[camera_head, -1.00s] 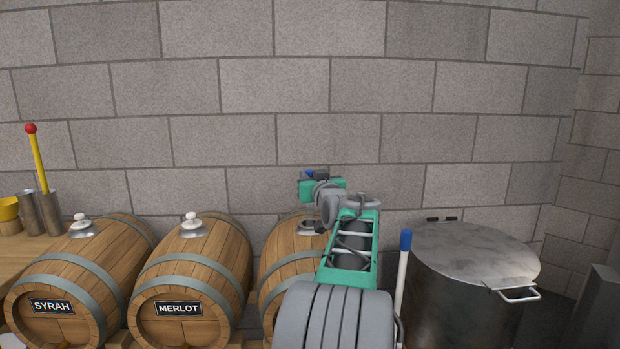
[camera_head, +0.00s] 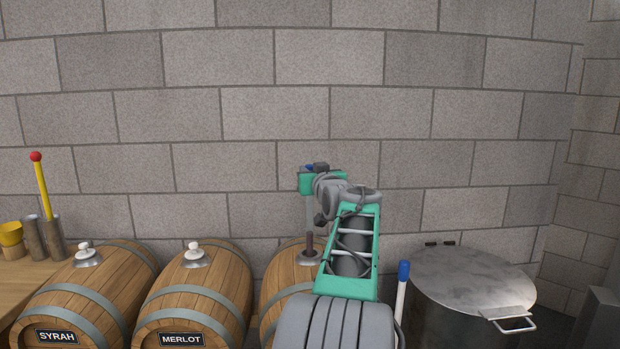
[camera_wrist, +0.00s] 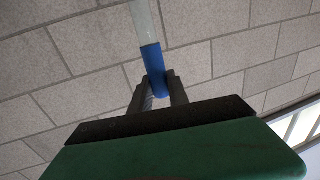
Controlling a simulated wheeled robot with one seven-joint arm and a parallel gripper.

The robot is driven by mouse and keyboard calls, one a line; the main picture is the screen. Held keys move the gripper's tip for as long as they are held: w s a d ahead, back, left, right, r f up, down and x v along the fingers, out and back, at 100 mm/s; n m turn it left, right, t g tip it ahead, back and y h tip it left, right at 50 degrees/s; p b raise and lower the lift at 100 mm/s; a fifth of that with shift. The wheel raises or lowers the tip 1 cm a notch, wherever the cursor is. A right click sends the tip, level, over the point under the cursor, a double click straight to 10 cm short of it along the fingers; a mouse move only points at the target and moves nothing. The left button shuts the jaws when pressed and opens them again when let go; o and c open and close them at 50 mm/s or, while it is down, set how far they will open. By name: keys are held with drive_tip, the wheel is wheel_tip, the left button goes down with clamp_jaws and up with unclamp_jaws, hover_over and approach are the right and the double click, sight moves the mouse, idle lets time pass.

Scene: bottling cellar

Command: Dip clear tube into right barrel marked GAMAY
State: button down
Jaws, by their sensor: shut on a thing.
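My gripper (camera_head: 322,184) is above the third barrel (camera_head: 283,280), the right one of the three. Its label is hidden by my arm. In the wrist view my gripper (camera_wrist: 160,88) is shut on the blue end (camera_wrist: 153,62) of the clear tube (camera_wrist: 143,20). In the head view the tube (camera_head: 310,215) hangs upright and pale below my gripper. Under it a dark upright length (camera_head: 310,243) stands in the barrel's metal collar (camera_head: 307,258). It looks like the tube's lower part, but I cannot be sure.
The SYRAH barrel (camera_head: 85,290) and MERLOT barrel (camera_head: 200,290) stand to the left, both stoppered. A steel tank (camera_head: 465,280) and a blue-topped white rod (camera_head: 402,285) are at right. A yellow rod (camera_head: 43,190) with a red knob stands far left. The block wall is behind.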

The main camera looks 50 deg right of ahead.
wheel_tip(320, 180, up, 15)
drive_tip(key=p, duration=0.9)
drive_tip(key=shift+p, duration=0.4)
drive_tip(key=shift+r, duration=0.1)
